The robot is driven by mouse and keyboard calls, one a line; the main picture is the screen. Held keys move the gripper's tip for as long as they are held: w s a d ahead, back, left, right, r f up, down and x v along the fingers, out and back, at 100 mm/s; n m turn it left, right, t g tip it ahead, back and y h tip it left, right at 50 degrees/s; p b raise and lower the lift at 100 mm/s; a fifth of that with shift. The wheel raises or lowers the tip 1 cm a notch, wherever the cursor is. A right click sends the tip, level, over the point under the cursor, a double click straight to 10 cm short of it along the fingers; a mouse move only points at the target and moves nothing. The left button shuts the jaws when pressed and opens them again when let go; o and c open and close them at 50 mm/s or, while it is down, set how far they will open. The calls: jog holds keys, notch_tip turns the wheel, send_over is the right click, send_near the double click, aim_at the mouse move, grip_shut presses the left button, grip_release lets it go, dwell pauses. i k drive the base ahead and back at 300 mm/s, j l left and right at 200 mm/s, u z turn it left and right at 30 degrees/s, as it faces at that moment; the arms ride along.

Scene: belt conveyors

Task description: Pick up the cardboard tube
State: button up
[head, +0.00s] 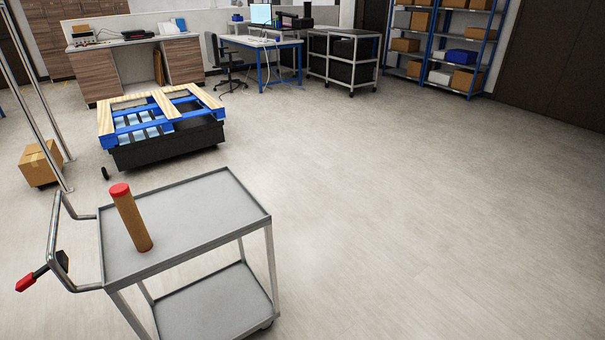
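The cardboard tube (133,221) is brown with a red cap on its upper end. It stands on the grey top shelf of a metal cart (213,205), near the cart's left side. It looks upright, with a slight lean in the picture toward the upper left. Nothing is touching it except the shelf. My gripper is not in view.
The cart has a lower shelf (215,305) and a bent handle (54,240) on its left. Behind it stand a blue and wooden pallet (165,113) on a black base and a cardboard box (40,163). The floor to the right (430,220) is clear.

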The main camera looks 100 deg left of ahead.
aim_at(122, 195)
jog(key=u, duration=3.6)
jog(key=k+j+u, duration=0.15)
jog(key=u, duration=0.15)
jog(key=j+u, duration=0.25)
jog(key=k+j+u, duration=0.15)
jog(key=j+u, duration=0.15)
jog(key=j, duration=0.15)
jog(key=i+l, duration=0.15)
jog(key=l, duration=0.15)
jog(key=i+l, duration=0.2)
jog(key=l, duration=0.1)
